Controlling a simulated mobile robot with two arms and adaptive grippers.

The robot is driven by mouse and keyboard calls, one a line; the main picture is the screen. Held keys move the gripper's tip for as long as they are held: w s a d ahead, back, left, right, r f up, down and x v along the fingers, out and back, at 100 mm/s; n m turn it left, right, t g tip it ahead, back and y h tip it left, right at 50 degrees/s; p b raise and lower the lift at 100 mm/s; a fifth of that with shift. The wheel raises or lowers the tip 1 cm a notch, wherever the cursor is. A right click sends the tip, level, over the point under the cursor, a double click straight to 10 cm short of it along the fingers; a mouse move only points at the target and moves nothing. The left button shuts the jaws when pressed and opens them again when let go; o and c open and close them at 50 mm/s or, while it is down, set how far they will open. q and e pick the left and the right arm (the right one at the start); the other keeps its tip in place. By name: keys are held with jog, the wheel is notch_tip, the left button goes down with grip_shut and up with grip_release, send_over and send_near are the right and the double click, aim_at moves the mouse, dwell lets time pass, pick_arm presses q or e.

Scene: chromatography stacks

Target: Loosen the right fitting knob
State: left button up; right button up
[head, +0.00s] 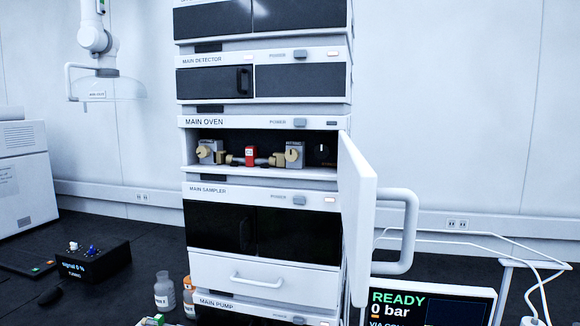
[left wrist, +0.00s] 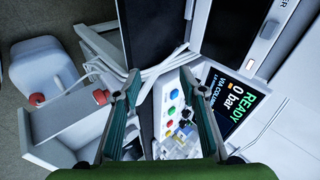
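The Main Oven (head: 250,122) in the head view is open, its white door (head: 357,215) swung out to the right. Inside, a red column piece (head: 252,155) sits in the middle between two grey blocks with pale dials. A tan fitting knob (head: 277,160) is on its right, beside the right block (head: 295,154). Another tan fitting (head: 222,157) is on its left, beside the left block (head: 207,150). My left gripper (left wrist: 167,98) shows only in the left wrist view, open with its fingers well apart and nothing between them. My right gripper is in neither view.
The oven door and its large handle (head: 411,232) jut out right of the stack. A screen (head: 430,305) reading READY, 0 bar stands at the lower right. A bottle (head: 165,292) and a black control box (head: 93,262) stand on the dark bench at left.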

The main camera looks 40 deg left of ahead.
pick_arm(q)
jog(key=w+a+r+m+t+y, duration=0.1)
jog(key=w+a+r+m, duration=0.15)
jog(key=r, duration=0.55)
jog(key=w+a+r+m+t+y, duration=0.1)
jog(key=w+a+r+m+t, duration=0.15)
jog(key=r, duration=0.45)
jog(key=w+a+r+m+t+y, duration=0.15)
jog(key=r+m, duration=0.25)
jog(key=r, duration=0.4)
jog(key=m+t+y, duration=0.2)
jog(key=m+y, duration=0.1)
jog(key=m, duration=0.3)
send_near(291, 158)
jog(key=v, duration=0.5)
jog(key=shift+r+p+x, duration=0.2)
jog(key=shift+p+x, duration=6)
jog(key=shift+p, duration=3.15)
jog(key=shift+w+a+f, duration=0.2)
jog(key=shift+w+a, duration=0.1)
jog(key=shift+w, duration=0.25)
